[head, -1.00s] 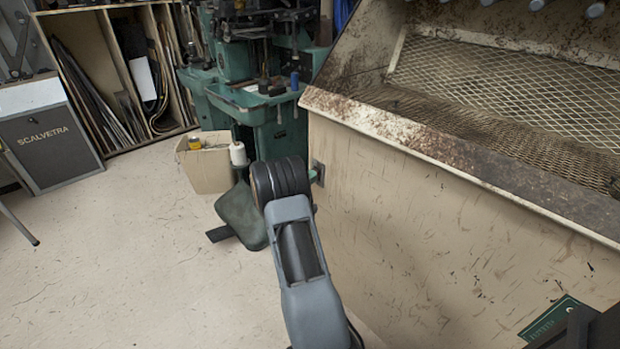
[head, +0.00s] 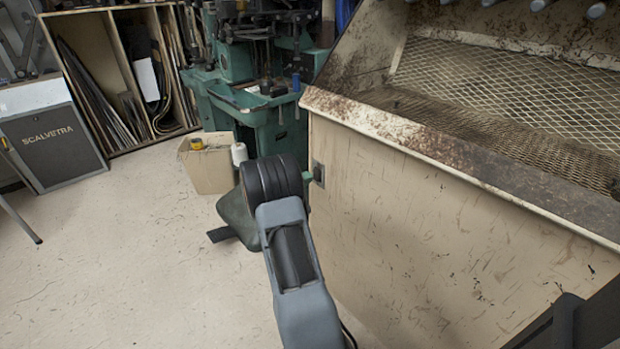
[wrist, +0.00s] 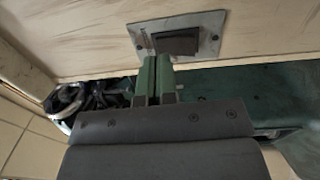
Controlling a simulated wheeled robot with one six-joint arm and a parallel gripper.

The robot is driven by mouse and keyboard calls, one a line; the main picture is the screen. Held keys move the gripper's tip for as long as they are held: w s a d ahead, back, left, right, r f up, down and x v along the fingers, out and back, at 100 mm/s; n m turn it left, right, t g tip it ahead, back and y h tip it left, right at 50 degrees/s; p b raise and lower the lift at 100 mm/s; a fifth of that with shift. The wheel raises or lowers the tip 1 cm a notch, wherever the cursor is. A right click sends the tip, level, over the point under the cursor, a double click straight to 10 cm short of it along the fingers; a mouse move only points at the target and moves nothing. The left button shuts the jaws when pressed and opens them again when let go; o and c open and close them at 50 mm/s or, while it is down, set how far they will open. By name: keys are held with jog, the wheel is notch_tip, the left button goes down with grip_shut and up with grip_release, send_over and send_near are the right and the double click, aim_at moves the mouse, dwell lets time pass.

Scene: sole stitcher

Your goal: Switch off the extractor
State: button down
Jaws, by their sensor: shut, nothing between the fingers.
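The extractor is the beige cabinet (head: 430,210) with a dirty mesh bed, on the right in the head view. A metal switch plate with a dark rocker (wrist: 178,42) is on its side. In the head view the switch (head: 318,173) is small, just right of my gripper (head: 308,177). In the wrist view my gripper's green fingers (wrist: 153,72) are together and empty, pointing at the plate's lower edge, left of the rocker's middle. A small gap shows in the head view. I cannot tell which way the rocker is set.
A green machine (head: 265,110) stands behind my arm, with a beige bin (head: 208,168) before it. A dark green pedal-like part (head: 238,215) is on the floor beside my wrist. A grey cabinet (head: 52,145) stands far left.

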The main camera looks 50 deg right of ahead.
jog(key=w+a+r+p, duration=0.1)
jog(key=a, duration=1)
jog(key=shift+w+p, duration=0.25)
jog(key=shift+p, duration=0.15)
jog(key=shift+r, duration=0.1)
